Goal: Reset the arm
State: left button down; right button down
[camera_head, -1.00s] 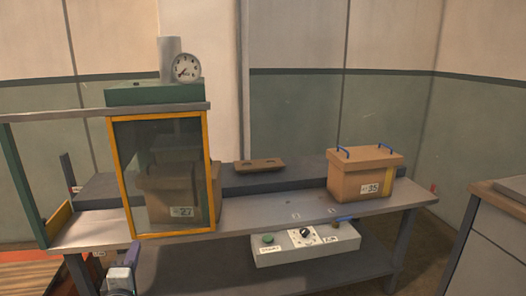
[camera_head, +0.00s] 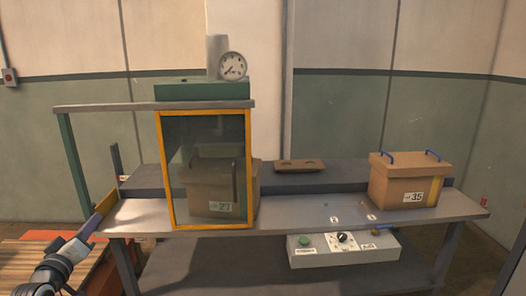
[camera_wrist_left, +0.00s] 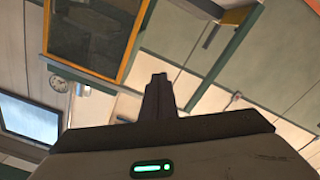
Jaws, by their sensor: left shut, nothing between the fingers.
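My left gripper (camera_head: 90,228) is at the lower left of the head view, near the left end of the bench. In the left wrist view its fingers (camera_wrist_left: 160,82) are together, with nothing between them. The chamber with an orange-framed glass door (camera_head: 165,170) stands on the bench to the right of the gripper, apart from it. The door looks shut, and a brown box labelled 27 (camera_head: 208,190) shows behind the glass. The door frame also shows at the top of the left wrist view (camera_wrist_left: 130,45). My right gripper is in neither view.
A brown box labelled 35 with blue handles (camera_head: 408,182) stands on the bench (camera_head: 290,215) at the right. A small brown block (camera_head: 300,165) lies behind. A gauge (camera_head: 232,66) tops the chamber.

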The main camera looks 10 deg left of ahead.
pick_arm(q)
jog(key=s+d+f+m+g+h, duration=0.1)
jog(key=s+d+f+m+g, duration=0.15)
jog(key=s+d+f, duration=0.35)
jog(key=s+d+f+m+g+h, duration=0.1)
jog(key=s+d+f+m+h, duration=0.2)
jog(key=f, duration=0.5)
jog(key=s+d+f+m+g, duration=0.2)
jog(key=s+d+f+m, duration=0.2)
jog(key=d+f, duration=0.25)
jog(key=s+d+f+m+g+h, duration=0.1)
jog(key=s+d+f+m+g, duration=0.2)
jog(key=s, duration=0.4)
jog(key=s+d+f+m, duration=0.1)
jog(key=s+d+f, duration=0.3)
jog(key=s+f, duration=0.15)
jog(key=s+d+f+m+g+h, duration=0.1)
jog(key=s+d+f+m+g, duration=0.15)
jog(key=s, duration=0.55)
jog(key=d+n+t, duration=0.1)
jog(key=d+n, duration=0.3)
jog(key=d, duration=0.9)
jog(key=shift+w+d+n+t+h, duration=0.15)
jog(key=shift+n+t+h, duration=0.15)
jog(key=shift+n, duration=0.1)
